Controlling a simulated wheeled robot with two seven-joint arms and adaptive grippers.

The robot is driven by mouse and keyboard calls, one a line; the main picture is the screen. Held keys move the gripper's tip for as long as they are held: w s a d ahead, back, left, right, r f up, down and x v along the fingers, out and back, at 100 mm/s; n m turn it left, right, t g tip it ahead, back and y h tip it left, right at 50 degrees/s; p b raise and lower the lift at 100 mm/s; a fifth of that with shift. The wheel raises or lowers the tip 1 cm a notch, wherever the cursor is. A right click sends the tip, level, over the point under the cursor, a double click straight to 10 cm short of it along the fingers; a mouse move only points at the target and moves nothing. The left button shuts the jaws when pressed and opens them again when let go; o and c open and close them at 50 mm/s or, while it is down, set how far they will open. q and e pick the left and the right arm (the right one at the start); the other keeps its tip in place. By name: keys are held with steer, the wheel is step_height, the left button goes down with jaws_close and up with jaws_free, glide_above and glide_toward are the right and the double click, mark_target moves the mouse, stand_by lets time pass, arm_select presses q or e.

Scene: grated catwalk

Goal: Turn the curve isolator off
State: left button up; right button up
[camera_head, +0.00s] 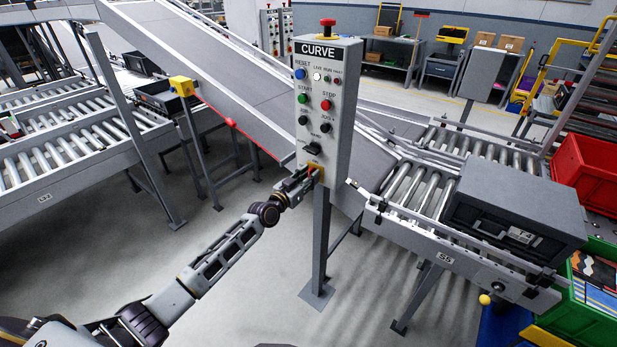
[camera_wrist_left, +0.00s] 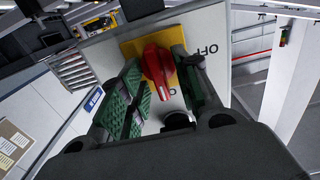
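The grey CURVE control box (camera_head: 326,110) stands on a post in the middle of the head view. The isolator's yellow plate (camera_head: 315,169) sits low on its front, partly hidden by my left gripper (camera_head: 300,184). In the left wrist view, the red isolator handle (camera_wrist_left: 158,70) stands out from the yellow plate (camera_wrist_left: 133,46), with OFF printed on the panel to its right. My left gripper (camera_wrist_left: 166,92) has its green-padded fingers on either side of the handle, with some space visible between them. Firm contact is not clear. My right gripper is out of view.
A black switch (camera_head: 312,149), buttons and a red mushroom button (camera_head: 327,25) are on the same box. A sloping conveyor (camera_head: 215,75) runs behind it. A roller conveyor (camera_head: 420,185) with a dark crate (camera_head: 515,215) is at right. Floor in front is clear.

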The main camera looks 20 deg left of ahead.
arm_select(q)
jaws_close()
steer(key=shift+n, duration=0.4)
steer(key=n, duration=0.5)
steer(key=n+b, duration=0.1)
steer(key=n, duration=0.5)
steer(key=n+b, duration=0.1)
steer(key=n, duration=0.5)
steer(key=shift+w+a+f, duration=0.1)
steer(key=shift+a+f, duration=0.2)
stand_by(0.5)
